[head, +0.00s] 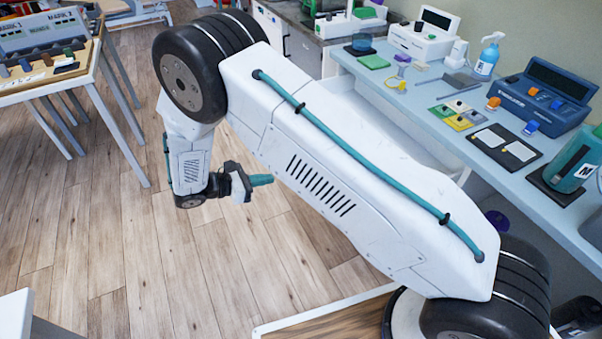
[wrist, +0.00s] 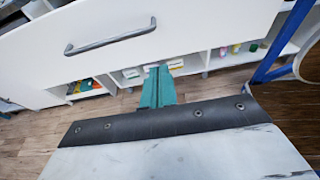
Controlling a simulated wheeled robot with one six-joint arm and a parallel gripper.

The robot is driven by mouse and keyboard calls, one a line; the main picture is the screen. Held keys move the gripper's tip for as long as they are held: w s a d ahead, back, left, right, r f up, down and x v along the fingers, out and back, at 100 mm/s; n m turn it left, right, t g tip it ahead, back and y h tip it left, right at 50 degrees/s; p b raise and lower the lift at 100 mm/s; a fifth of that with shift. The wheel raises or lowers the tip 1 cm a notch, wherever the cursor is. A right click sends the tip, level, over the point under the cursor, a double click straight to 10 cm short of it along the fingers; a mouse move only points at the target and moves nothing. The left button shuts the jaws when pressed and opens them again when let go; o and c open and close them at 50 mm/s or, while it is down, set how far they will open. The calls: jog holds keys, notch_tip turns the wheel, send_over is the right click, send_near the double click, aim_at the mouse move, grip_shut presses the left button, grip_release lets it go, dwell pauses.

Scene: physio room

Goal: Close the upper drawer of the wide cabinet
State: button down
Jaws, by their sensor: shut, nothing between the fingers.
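My gripper (head: 262,180) has teal fingers that are shut and empty, held above the wooden floor left of the cabinet side in the head view. In the wrist view its fingers (wrist: 158,88) point at the lower edge of a white drawer front (wrist: 190,28) with a grey bar handle (wrist: 110,36). I cannot tell whether they touch it. In the head view a white drawer (head: 400,118) stands out beneath the pale blue worktop (head: 425,85). My arm hides its front and much of the cabinet.
Open shelves (wrist: 90,88) with small items lie below the drawer front. The worktop carries a blue device (head: 545,95), a spray bottle (head: 487,58) and a teal bottle (head: 572,160). A table (head: 45,80) stands at far left. The floor (head: 110,230) between is clear.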

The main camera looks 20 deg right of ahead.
jog(key=r+x, duration=0.1)
jog(key=x, duration=1.3)
jog(key=shift+s+d, duration=0.2)
jog(key=shift+d+r, duration=0.1)
